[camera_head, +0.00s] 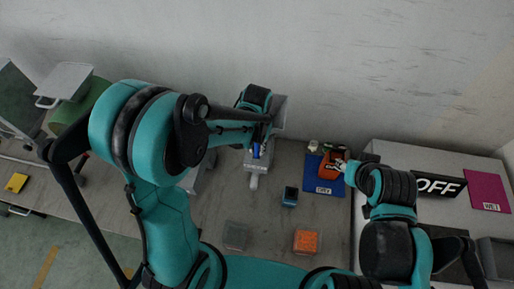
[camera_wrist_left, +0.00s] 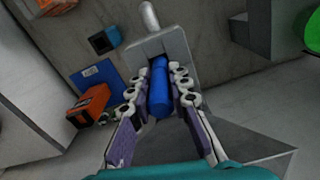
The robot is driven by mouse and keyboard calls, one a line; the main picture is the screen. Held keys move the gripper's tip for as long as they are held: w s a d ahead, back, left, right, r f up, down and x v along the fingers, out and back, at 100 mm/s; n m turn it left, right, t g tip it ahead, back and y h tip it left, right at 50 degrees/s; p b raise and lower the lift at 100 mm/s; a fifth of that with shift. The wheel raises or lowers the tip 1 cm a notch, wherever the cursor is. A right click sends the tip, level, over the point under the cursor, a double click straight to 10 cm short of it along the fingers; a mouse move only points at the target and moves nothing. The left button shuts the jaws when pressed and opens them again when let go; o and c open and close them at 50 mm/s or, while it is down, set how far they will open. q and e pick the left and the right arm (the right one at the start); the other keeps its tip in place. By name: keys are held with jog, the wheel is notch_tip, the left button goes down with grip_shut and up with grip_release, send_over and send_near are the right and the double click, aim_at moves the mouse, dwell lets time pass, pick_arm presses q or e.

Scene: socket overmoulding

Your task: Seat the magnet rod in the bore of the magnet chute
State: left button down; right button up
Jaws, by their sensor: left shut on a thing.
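My left gripper (camera_wrist_left: 158,92) is shut on a blue magnet rod (camera_wrist_left: 159,95), gripped between its two linked fingers. The rod's far end lies at the grey magnet chute (camera_wrist_left: 175,42), a block with a pale cylinder projecting from its far side. I cannot tell how deep the rod is in the bore. In the head view the blue rod (camera_head: 256,151) shows small above the chute (camera_head: 254,167), and my left gripper (camera_head: 259,141) is partly hidden by its own arm. My right gripper (camera_head: 346,170) is beside a red-orange tool (camera_head: 331,160); its fingers are unclear.

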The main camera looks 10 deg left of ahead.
pick_arm(q)
jog(key=shift+w+f, duration=0.15)
jog(key=shift+f, duration=0.3)
jog(key=shift+f, duration=0.1)
jog(key=c, duration=1.4)
grip_release()
